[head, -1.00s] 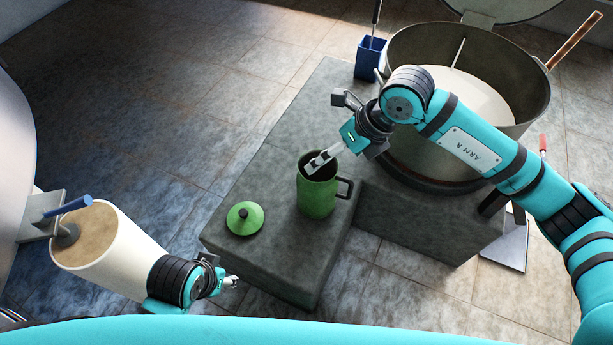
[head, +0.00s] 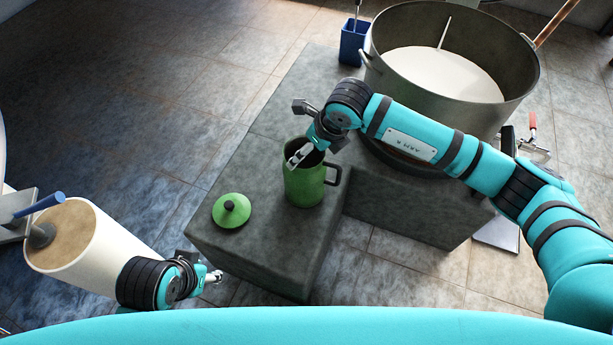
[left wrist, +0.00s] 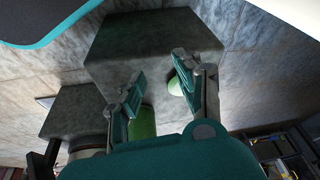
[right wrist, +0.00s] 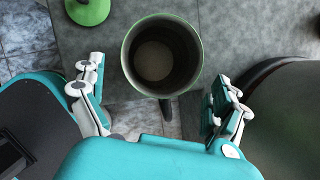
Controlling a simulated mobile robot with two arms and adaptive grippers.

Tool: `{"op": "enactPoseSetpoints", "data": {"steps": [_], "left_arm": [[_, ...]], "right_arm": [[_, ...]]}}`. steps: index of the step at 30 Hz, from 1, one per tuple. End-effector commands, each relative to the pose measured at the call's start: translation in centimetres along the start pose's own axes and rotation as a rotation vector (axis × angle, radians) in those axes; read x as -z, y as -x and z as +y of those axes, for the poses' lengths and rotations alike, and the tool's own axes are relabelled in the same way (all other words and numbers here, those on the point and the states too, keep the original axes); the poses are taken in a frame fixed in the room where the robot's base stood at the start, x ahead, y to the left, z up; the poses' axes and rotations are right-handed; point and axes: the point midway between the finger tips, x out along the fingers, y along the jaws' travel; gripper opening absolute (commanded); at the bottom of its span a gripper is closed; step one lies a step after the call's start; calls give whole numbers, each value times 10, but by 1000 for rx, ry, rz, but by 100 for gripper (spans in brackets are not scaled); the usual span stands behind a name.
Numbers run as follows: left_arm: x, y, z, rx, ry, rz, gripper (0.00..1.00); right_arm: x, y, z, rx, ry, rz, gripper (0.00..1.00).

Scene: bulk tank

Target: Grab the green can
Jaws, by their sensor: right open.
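The green can (head: 304,187) stands upright and open on the grey stone block, with its handle on the right side. In the right wrist view I look down into the can (right wrist: 163,62), and a pale round patch shows at its bottom. My right gripper (head: 299,155) is over the can's mouth. My left gripper (head: 213,277) hangs low left of the block; in the left wrist view the left gripper (left wrist: 160,78) is open and empty.
A green lid (head: 231,211) lies on the block (head: 265,243) left of the can. A large metal tank (head: 390,100) with white contents stands behind to the right. A blue holder (head: 353,42) is at the back. A white cylinder (head: 75,245) is at left.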

Motion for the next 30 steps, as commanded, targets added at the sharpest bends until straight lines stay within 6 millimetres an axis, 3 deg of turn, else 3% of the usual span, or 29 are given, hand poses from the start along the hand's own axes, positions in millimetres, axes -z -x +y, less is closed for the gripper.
{"op": "enactPoseSetpoints", "data": {"steps": [12, 22, 30], "left_arm": [[67, -4, 8, -16, -10, 310, 34], [74, -2, 9, -18, -11, 342, 34], [74, -2, 9, -18, -11, 340, 34]], "right_arm": [[-3, -46, -1, 0, -1, 1, 100], [-4, -50, -1, 0, 0, 1, 100], [-4, -50, -1, 0, -1, 1, 65]]}}
